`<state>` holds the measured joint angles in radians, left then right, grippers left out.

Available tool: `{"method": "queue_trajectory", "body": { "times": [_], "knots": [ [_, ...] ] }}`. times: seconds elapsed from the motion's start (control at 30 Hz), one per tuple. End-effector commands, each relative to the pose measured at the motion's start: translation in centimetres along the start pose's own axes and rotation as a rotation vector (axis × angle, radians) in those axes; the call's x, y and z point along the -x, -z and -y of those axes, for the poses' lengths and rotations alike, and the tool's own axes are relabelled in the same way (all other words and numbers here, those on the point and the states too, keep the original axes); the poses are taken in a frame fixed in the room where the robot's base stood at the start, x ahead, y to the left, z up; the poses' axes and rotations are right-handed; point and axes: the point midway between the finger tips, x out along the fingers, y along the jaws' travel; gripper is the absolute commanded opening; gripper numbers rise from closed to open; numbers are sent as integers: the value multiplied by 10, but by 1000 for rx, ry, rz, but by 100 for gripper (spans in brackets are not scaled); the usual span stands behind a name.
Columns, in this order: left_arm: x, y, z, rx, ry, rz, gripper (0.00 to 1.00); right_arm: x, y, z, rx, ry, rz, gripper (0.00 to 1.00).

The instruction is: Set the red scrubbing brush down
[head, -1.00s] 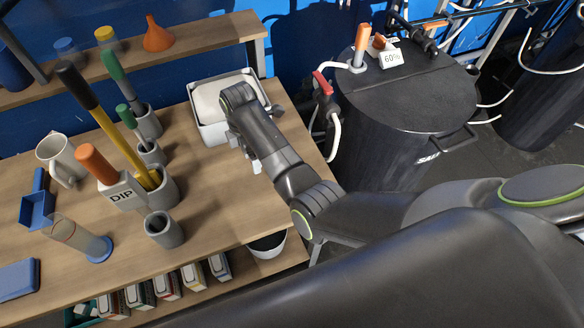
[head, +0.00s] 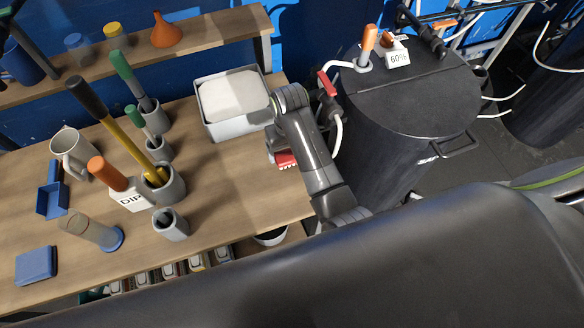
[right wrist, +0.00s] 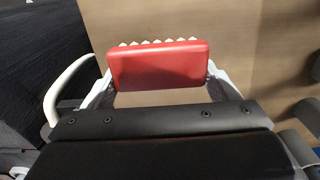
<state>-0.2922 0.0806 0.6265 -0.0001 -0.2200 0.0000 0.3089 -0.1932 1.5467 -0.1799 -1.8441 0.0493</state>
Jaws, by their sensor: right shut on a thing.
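The red scrubbing brush (head: 286,160) has a red block back and pale bristles. In the head view it is over the right end of the wooden table, in front of the white bin. My right gripper (head: 277,152) is shut on it. In the right wrist view the brush (right wrist: 160,65) spans between the two pale fingers of the right gripper (right wrist: 160,82), with its bristle tips along the far edge. I cannot tell whether the brush touches the tabletop. My left gripper is not in view.
The white bin (head: 235,127) with pale contents stands behind the brush. Bare wooden tabletop (head: 225,180) lies to its left. Grey pots (head: 170,228) with tools stand farther left. A black drum (head: 400,130) with a red-handled valve is to the right, past the table edge.

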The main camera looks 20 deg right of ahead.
Motion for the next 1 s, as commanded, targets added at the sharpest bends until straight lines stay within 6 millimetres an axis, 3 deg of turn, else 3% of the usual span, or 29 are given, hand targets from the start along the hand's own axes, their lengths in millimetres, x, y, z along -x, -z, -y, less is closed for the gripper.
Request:
{"method": "queue_trajectory", "body": {
  "times": [0.2, 0.63, 1.0],
  "knots": [
    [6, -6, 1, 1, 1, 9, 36, -38, -1, 0, -2, 0, 4, 53],
    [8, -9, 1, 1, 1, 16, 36, -83, -1, 0, 0, 0, 4, 53],
    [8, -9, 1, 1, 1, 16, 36, -91, -1, 0, 0, 1, 1, 53]
  ]
}}
